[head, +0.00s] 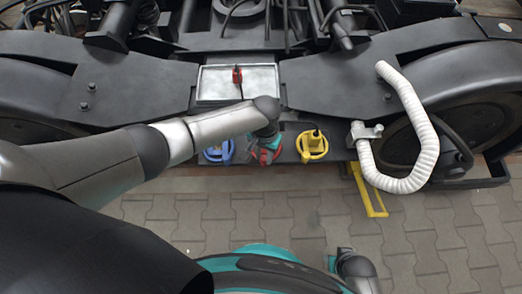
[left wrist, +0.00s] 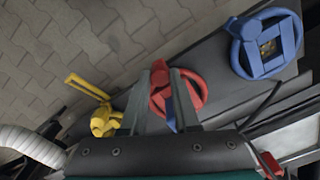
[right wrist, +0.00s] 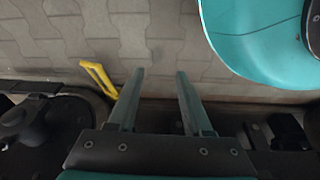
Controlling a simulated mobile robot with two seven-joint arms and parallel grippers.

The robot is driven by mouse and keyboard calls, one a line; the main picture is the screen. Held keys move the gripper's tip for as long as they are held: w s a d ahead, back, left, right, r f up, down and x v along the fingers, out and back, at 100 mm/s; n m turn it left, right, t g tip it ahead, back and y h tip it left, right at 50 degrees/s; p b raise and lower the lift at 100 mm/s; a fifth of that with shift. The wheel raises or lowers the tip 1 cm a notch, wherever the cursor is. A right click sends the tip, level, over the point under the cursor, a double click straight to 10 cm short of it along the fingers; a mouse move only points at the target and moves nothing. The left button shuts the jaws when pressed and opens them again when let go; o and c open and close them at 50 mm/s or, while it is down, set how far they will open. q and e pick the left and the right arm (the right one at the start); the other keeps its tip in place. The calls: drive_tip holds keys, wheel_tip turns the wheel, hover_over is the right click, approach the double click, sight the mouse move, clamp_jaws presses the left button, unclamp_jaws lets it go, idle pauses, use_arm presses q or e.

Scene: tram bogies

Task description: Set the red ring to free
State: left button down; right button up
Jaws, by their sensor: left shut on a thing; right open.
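The red ring (head: 265,157) sits in the middle of a row on the dark ledge of the bogie, between a blue ring (head: 219,152) and a yellow ring (head: 312,146). My left gripper (head: 266,143) reaches down on it and hides part of it. In the left wrist view the fingers (left wrist: 168,74) are shut on the red ring (left wrist: 191,98), with the blue ring (left wrist: 266,42) apart from them. The marking that the red ring points at cannot be made out. My right gripper (right wrist: 160,76) is open and empty above the paving.
A grey tray (head: 256,98) with a red clip (head: 237,75) lies behind the rings. A white corrugated hose (head: 418,140) arches at the right. A yellow bar (head: 369,192) juts out over the paving, which is clear in front.

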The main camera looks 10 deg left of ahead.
use_arm(q)
drive_tip(key=shift+w+d+n+p, duration=0.35)
drive_tip(key=shift+d+n, duration=0.25)
drive_tip(key=shift+n, duration=0.65)
drive_tip(key=shift+w+d+n+p, duration=0.2)
drive_tip(key=shift+d+n+p, duration=0.3)
drive_tip(key=shift+n, duration=0.7)
drive_tip(key=shift+w+d+n+p, duration=0.3)
drive_tip(key=shift+d+n, duration=0.4)
drive_tip(key=shift+n, duration=0.55)
use_arm(e)
drive_tip(key=shift+s+d+f, duration=0.5)
drive_tip(key=shift+s, duration=0.2)
drive_tip(key=shift+s+d+f, duration=0.45)
drive_tip(key=shift+s+d, duration=0.1)
drive_tip(key=shift+s, duration=0.15)
drive_tip(key=shift+s+d+f, duration=0.5)
drive_tip(key=shift+s, duration=0.2)
use_arm(q)
drive_tip(key=c, duration=0.6)
unclamp_jaws()
drive_tip(key=shift+c, duration=0.2)
drive_tip(key=shift+w, duration=0.1)
use_arm(e)
drive_tip(key=shift+d, duration=0.1)
